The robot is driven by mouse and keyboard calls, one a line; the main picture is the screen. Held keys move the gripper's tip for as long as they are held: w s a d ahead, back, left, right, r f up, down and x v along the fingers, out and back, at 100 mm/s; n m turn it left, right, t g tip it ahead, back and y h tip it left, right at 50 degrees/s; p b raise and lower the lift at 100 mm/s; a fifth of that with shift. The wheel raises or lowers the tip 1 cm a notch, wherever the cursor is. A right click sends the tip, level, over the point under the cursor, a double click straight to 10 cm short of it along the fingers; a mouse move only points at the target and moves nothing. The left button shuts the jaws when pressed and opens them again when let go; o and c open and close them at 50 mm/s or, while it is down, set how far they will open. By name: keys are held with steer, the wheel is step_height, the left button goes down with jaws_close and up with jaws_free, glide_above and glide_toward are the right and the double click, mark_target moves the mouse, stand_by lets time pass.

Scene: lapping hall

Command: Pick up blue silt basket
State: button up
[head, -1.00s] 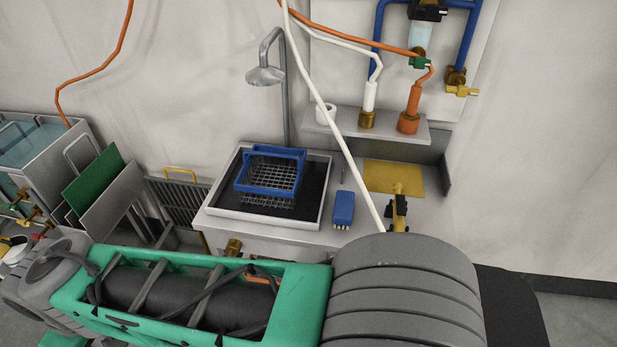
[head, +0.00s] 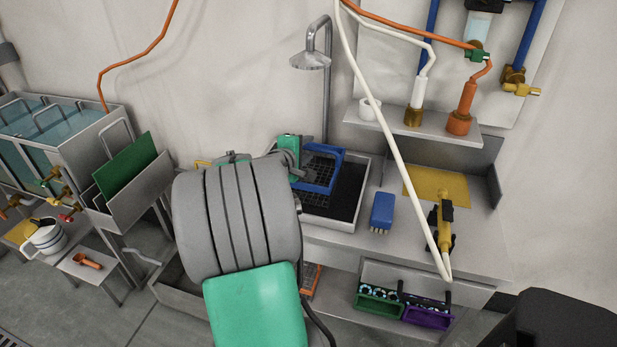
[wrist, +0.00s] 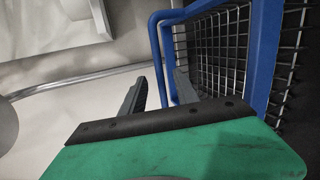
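The blue silt basket (head: 338,157), a blue frame with wire mesh, sits in the dark-floored wash tray (head: 331,222) under the grey shower head in the head view. My gripper (wrist: 161,82) is open in the wrist view, one dark finger on each side of the handle's outer bar. I cannot tell whether either finger touches it.
A blue brush-like block (head: 382,210) lies on the bench right of the tray. A white hose (head: 398,150) hangs across the front of the bench beside a yellow tap (head: 446,210). A shower pipe (head: 327,100) rises behind the tray. Plates stand in a rack (head: 130,190) at left.

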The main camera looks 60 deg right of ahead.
steer(key=x, duration=0.4)
steer(key=shift+d+f, duration=0.15)
steer(key=shift+d, duration=0.05)
steer(key=shift+c, duration=0.3)
steer(key=shift+a, duration=0.1)
jaws_close()
stand_by(0.6)
